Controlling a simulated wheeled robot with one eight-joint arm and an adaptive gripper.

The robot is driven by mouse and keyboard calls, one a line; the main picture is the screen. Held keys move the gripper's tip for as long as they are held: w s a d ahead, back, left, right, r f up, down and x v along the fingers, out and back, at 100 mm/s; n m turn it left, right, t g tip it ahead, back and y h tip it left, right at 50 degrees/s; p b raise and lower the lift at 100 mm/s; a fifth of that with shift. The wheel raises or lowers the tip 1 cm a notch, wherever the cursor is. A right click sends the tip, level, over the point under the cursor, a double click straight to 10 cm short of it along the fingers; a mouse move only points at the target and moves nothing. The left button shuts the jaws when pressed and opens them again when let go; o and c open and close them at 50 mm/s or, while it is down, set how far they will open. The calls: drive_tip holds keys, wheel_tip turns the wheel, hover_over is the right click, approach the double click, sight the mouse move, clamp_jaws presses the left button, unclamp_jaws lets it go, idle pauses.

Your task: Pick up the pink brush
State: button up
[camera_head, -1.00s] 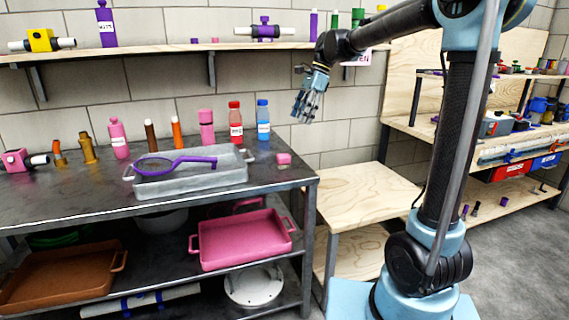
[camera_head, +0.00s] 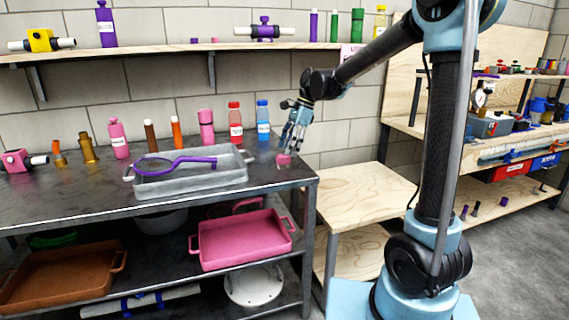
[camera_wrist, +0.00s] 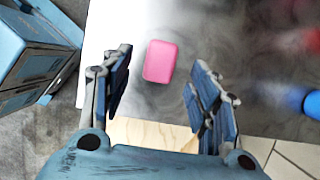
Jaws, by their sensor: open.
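A small pink block with rounded edges (camera_head: 283,159), the only thing here that fits the pink brush, lies on the dark metal table (camera_head: 60,205) near its right end. No bristles show. In the wrist view the pink block (camera_wrist: 160,61) lies between the two spread fingers, slightly nearer the left one, with a gap on both sides. My gripper (camera_head: 291,148) is open and empty, pointing down just above the block. In the wrist view my gripper (camera_wrist: 162,62) has both blue fingers apart. In the head view the fingertips hide part of the block's top.
A blue bottle (camera_head: 263,121) and a red bottle (camera_head: 235,122) stand left of my gripper. A grey tray (camera_head: 190,187) with a purple-handled strainer (camera_head: 180,162) is further left. A lower wooden table (camera_head: 365,190) is on the right. A shelf (camera_head: 150,52) runs above.

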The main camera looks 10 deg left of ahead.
sight(283, 155)
drive_tip(key=x, duration=0.5)
drive_tip(key=shift+r, duration=0.1)
drive_tip(key=c, duration=1.1)
